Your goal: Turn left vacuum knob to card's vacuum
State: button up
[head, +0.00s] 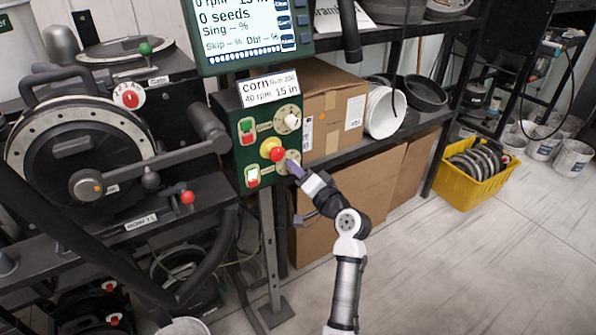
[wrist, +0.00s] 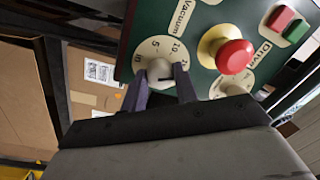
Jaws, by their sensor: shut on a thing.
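My gripper (head: 293,167) reaches the lower right of the green control panel (head: 238,161). In the wrist view my gripper (wrist: 161,80) has its two dark fingers on either side of a pale knob (wrist: 159,68), shut on it. The knob sits on a cream dial with "5", "10" and "in" marks, beside a "Vacuum" label (wrist: 182,16). Where the knob points is hard to tell, as the fingers cover part of the dial. The card (head: 268,89) above the panel reads "corn", "40 rpm" and "15 in".
A red button on a yellow base (head: 273,150) is close by the gripper. A second dial (head: 289,119) is above it. Green and red switches (head: 247,130) line the panel's left. A screen (head: 250,30) is above. Cardboard boxes (head: 331,108) stand behind; open floor lies right.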

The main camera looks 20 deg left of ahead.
jog(key=o, duration=1)
jog(key=shift+c, duration=0.2)
jog(key=b+v, duration=0.3)
jog(key=v, duration=1)
jog(key=shift+s+d+b, duration=0.3)
jog(key=shift+b, duration=0.1)
jog(key=shift+f, duration=0.1)
